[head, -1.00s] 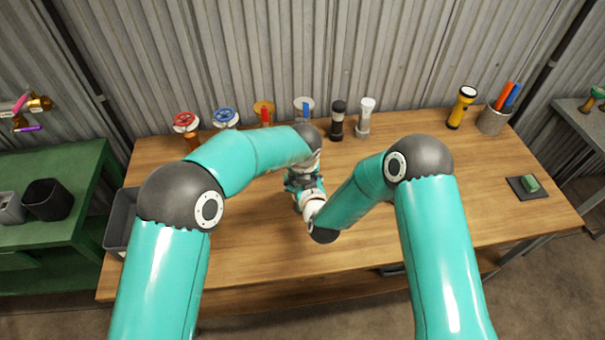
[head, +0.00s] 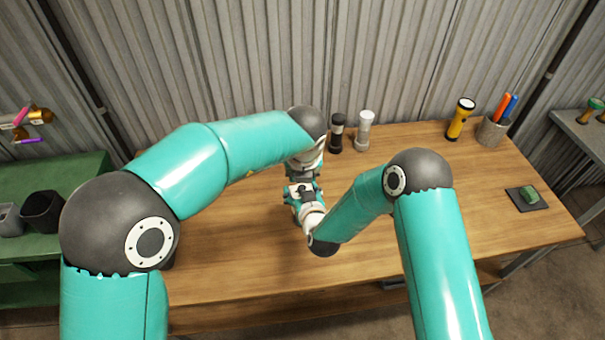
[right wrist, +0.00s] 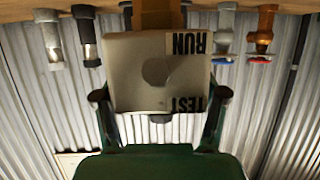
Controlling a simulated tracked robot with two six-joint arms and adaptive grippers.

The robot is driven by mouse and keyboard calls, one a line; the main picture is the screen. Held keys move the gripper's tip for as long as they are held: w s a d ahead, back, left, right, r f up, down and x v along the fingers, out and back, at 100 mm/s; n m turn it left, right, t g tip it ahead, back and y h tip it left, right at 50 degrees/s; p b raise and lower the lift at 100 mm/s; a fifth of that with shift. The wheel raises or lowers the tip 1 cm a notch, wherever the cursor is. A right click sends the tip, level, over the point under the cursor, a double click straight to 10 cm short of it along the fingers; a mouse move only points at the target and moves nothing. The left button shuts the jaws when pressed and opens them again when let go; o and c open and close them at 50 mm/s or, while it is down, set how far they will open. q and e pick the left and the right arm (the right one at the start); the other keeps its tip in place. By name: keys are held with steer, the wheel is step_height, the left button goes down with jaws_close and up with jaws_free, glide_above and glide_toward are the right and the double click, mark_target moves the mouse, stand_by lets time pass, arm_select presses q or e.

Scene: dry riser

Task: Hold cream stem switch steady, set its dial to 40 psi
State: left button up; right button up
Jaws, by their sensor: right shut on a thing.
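In the right wrist view a cream box-shaped switch (right wrist: 135,85) sits between the two fingertips of my right gripper (right wrist: 160,95), which is shut on it. Its near face carries RUN and TEST labels and a round darker patch. A brown stem-like piece shows above it; I cannot tell what it belongs to. No dial scale or psi reading is visible. In the head view my right gripper (head: 303,194) is over the middle of the bench, and the switch is hidden. My left gripper (head: 302,172) is just behind it, mostly covered by its own arm, fingers unclear.
On the wooden bench (head: 420,225) stand a black torch (head: 337,134) and a white torch (head: 364,130) behind the grippers. A yellow torch (head: 460,119), a pen cup (head: 491,132) and a green block on a dark pad (head: 527,198) are right. The bench's right-middle is clear.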

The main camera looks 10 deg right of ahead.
steer(key=shift+s+f, duration=0.15)
steer(key=shift+f, duration=0.15)
steer(key=o, duration=1.2)
steer(key=shift+c, duration=0.2)
steer(key=o, duration=0.5)
steer(key=shift+w, duration=0.25)
steer(key=shift+c, duration=0.2)
steer(key=shift+r, duration=0.15)
steer(key=shift+s, duration=0.1)
